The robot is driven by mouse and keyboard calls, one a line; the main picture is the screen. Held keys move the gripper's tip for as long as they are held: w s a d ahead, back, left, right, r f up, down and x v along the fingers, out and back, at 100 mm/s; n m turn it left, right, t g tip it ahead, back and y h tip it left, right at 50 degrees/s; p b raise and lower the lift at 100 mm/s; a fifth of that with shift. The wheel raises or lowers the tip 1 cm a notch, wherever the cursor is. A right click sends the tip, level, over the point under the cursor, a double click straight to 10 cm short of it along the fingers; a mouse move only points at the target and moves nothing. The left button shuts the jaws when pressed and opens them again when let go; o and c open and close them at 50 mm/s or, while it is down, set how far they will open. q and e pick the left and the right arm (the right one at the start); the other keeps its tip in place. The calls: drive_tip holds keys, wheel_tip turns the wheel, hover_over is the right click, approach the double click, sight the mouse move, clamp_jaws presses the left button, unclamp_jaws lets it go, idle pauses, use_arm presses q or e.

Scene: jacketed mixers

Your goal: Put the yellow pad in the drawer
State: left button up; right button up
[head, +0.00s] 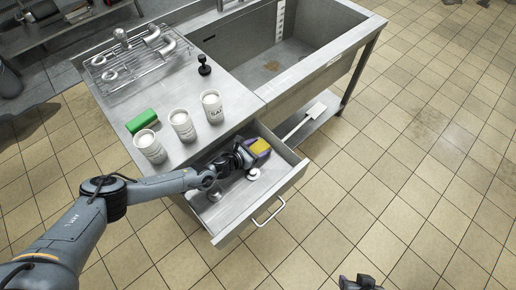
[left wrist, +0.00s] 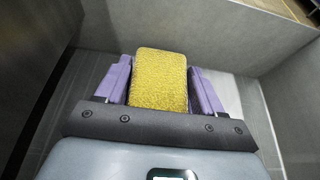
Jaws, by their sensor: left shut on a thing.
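The yellow pad (head: 261,145) is between the purple fingers of my left gripper (head: 256,148), inside the open drawer (head: 226,236) near its back right part. In the left wrist view the pad (left wrist: 158,75) is held between both fingers, with grey drawer walls around it. I cannot tell whether the pad touches the drawer floor. My left gripper is shut on the pad. My right gripper (head: 361,283) only partly shows at the bottom edge of the head view, and its jaws are unclear.
A wire rack (head: 130,62) and a black-handled thing (head: 204,66) are farther back, beside the sink (head: 272,66).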

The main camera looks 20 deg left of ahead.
use_arm(q)
drive_tip(key=o, duration=1)
drive_tip(key=shift+r, duration=0.1)
drive_tip(key=shift+s+a+r, duration=0.1)
drive_tip(key=shift+s+a, duration=0.05)
drive_tip(key=shift+s, duration=0.05)
drive_tip(key=p+v, duration=0.3)
drive_tip(key=v, duration=0.8)
drive_tip(key=shift+s+a, duration=0.15)
drive_tip(key=shift+s, duration=0.05)
